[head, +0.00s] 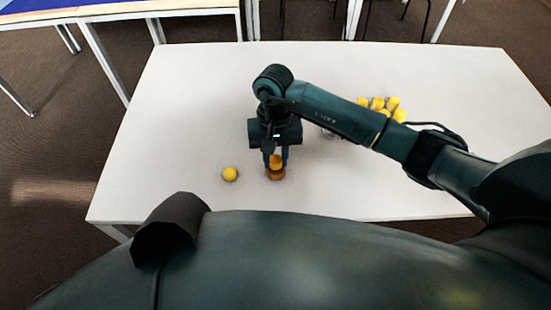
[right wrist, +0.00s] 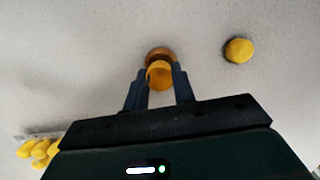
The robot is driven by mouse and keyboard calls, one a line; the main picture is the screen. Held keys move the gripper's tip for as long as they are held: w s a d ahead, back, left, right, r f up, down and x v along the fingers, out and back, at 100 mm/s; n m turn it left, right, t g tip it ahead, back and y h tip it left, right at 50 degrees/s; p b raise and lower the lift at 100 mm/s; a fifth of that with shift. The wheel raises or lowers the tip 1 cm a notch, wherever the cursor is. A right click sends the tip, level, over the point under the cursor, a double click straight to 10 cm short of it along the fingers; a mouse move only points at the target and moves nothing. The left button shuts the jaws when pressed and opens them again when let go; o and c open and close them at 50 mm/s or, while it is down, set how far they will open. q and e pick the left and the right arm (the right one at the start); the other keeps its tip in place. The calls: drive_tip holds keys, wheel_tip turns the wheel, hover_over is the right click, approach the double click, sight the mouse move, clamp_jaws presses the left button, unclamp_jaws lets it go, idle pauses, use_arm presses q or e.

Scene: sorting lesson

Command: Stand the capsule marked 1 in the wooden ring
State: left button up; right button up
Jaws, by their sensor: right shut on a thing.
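My right gripper (head: 276,159) is shut on a yellow capsule (head: 275,162), pointing down at the near part of the white table. The wooden ring (head: 275,175), brown and round, is right at the capsule's lower end. In the right wrist view the capsule (right wrist: 160,75) sits between the two dark fingers (right wrist: 159,82), and the ring (right wrist: 158,53) shows just beyond it. The capsule overlaps the ring in both views; I cannot tell whether it is inside the ring or just above it. No number is readable on the capsule. My left gripper is not in view.
Another yellow capsule (head: 230,174) stands alone to the left of the ring; it also shows in the right wrist view (right wrist: 238,50). A cluster of several yellow capsules (head: 380,105) is at the back right, partly behind my right arm. The table's left side (head: 170,130) is clear.

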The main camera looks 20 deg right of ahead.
drive_tip(key=shift+f, duration=0.8)
drive_tip(key=shift+s+f+b, duration=0.1)
drive_tip(key=shift+f+b, duration=0.25)
drive_tip(key=shift+b, duration=0.05)
drive_tip(key=shift+s+f+b, duration=0.2)
drive_tip(key=shift+f+b, duration=0.25)
drive_tip(key=shift+b, duration=0.05)
drive_tip(key=shift+r, duration=0.1)
drive_tip(key=o, duration=0.9)
drive_tip(key=shift+o, duration=0.4)
drive_tip(key=shift+r+p, duration=0.2)
drive_tip(key=shift+p, duration=0.15)
drive_tip(key=r, duration=0.4)
drive_tip(key=w+r, duration=0.1)
drive_tip(key=r, duration=0.3)
drive_tip(key=w+r, duration=0.1)
drive_tip(key=r, duration=0.2)
drive_tip(key=shift+w+d+r, duration=0.15)
drive_tip(key=shift+r, duration=0.25)
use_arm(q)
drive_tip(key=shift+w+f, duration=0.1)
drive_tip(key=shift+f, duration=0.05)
use_arm(e)
drive_tip(key=shift+r, duration=0.55)
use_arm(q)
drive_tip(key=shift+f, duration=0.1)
